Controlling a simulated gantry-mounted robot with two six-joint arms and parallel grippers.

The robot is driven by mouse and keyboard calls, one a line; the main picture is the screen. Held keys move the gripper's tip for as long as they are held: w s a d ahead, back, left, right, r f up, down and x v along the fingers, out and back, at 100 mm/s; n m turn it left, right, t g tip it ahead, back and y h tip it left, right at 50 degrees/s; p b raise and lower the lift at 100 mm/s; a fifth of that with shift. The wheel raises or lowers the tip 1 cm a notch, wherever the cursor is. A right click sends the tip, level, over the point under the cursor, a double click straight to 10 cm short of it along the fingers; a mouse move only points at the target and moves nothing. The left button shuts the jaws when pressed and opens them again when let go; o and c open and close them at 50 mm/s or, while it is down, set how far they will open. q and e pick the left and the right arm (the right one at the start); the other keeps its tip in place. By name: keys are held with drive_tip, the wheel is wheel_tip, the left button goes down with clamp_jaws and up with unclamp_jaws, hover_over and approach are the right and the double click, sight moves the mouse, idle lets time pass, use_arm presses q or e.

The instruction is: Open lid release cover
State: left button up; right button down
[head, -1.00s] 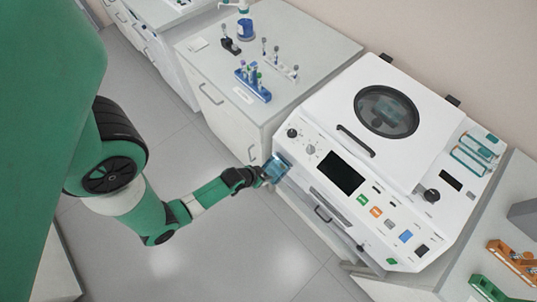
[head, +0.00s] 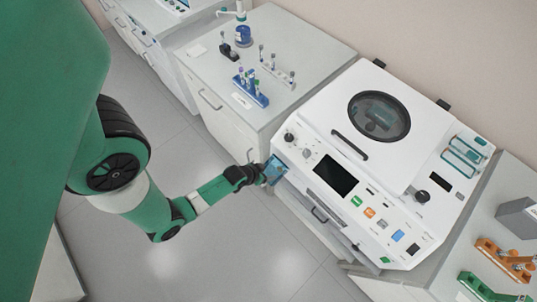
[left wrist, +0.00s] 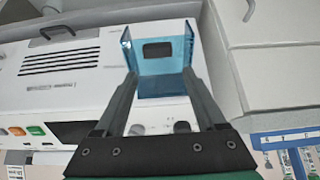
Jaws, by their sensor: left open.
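The lid release cover (head: 275,169) is a clear blue box at the front left corner of the white centrifuge (head: 318,140). In the left wrist view the cover (left wrist: 163,84) shows blue side walls and a blue panel, with a dark rectangle (left wrist: 158,50) on a white face between the walls. I cannot tell whether the cover is shut or partly swung. My left gripper (head: 263,176) is at the cover. In the left wrist view my left gripper (left wrist: 160,72) is open, with its fingers on either side of the cover; contact is unclear. My right gripper is not in view.
The centrifuge has a round lid window (head: 379,115), a dark screen (head: 335,176), knobs and coloured buttons. A bench (head: 305,35) behind left holds a blue tube rack (head: 250,92). Orange (head: 505,258) and green racks (head: 488,288) stand at the right. The floor in front is clear.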

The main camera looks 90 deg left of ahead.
use_arm(q)
drive_tip(key=p+v, duration=0.3)
drive_tip(key=v, duration=0.8)
drive_tip(key=shift+r+p, duration=0.25)
drive_tip(key=shift+p, duration=0.05)
drive_tip(key=shift+s+d, duration=0.1)
